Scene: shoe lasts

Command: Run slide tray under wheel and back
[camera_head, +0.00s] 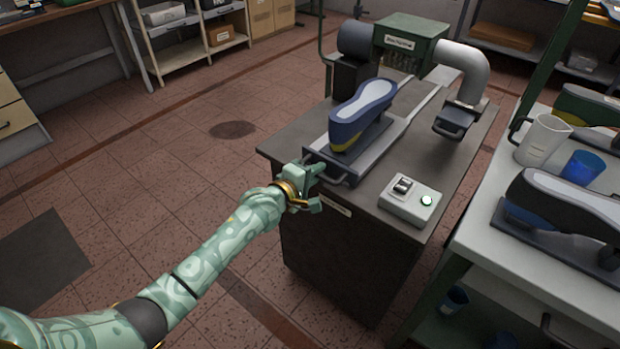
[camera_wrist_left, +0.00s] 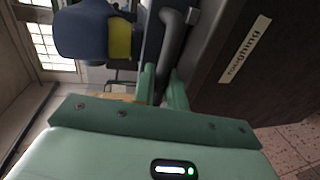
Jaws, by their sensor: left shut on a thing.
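The slide tray (camera_head: 388,142) lies on the dark machine bench, with a blue shoe last (camera_head: 352,117) sole up on its near part. The last has a pale sole face and a yellow patch, which also shows in the left wrist view (camera_wrist_left: 90,32). My left gripper (camera_head: 312,180) is shut on the tray's handle at the bench's front edge. The left wrist view shows the fingers (camera_wrist_left: 164,88) around the dark handle bar (camera_wrist_left: 168,50). My right gripper is not in view.
A control box (camera_head: 410,203) with a switch and a lit green button sits right of the tray. A grey extraction pipe (camera_head: 466,72) stands behind it. The right-hand table (camera_head: 480,232) holds a pitcher (camera_head: 542,140), a blue cup (camera_head: 581,167) and another last (camera_head: 570,205). Floor at left is clear.

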